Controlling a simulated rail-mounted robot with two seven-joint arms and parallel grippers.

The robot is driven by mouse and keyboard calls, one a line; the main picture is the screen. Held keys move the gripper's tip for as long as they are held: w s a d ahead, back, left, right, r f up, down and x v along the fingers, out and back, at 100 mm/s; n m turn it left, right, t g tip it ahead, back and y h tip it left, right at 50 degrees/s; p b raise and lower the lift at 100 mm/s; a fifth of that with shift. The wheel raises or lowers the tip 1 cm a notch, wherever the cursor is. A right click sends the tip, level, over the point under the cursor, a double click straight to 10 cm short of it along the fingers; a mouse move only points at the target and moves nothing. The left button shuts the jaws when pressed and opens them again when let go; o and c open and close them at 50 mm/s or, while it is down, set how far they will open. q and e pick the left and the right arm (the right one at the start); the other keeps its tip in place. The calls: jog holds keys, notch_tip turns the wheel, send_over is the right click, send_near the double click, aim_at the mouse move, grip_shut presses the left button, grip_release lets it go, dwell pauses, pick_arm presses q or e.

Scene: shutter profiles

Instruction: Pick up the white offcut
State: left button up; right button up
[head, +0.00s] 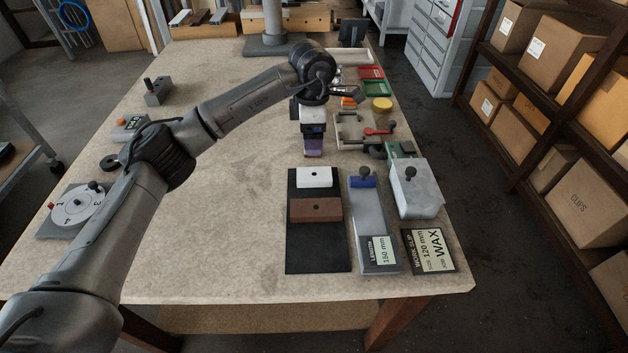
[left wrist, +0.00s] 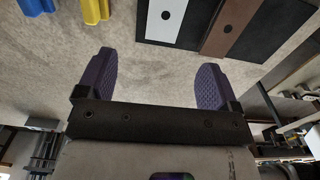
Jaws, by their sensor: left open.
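The white offcut (head: 322,181) is a small flat piece with a dark hole, lying on the black mat (head: 318,255) near its far edge. It also shows at the top of the left wrist view (left wrist: 172,20). A brown piece (head: 300,210) with a similar hole lies on the same mat, nearer in the head view, and also shows in the left wrist view (left wrist: 238,22). My left gripper (head: 313,152) has purple fingers. It is just beyond the white offcut in the head view. In the left wrist view the fingers (left wrist: 155,82) are wide apart with nothing between them. My right gripper is not seen.
A dial (head: 75,210) sits at the left. The table's middle is clear.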

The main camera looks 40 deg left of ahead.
pick_arm(q)
jog(key=b, duration=0.2)
send_over(311, 173)
jog(key=f, duration=0.7)
jog(key=shift+w+d, duration=0.1)
jog(key=shift+w, duration=0.1)
jog(key=shift+s+d+f+b, duration=0.15)
jog(key=shift+f+b, duration=0.35)
jog(key=shift+f, duration=0.85)
jog(key=shift+s+a+f+b, duration=0.15)
jog(key=shift+f+b, duration=0.35)
jog(key=shift+f, duration=0.85)
jog(key=shift+d, duration=0.1)
jog(key=shift+c, duration=0.5)
jog(key=shift+c, duration=0.7)
jog(key=c, duration=0.8)
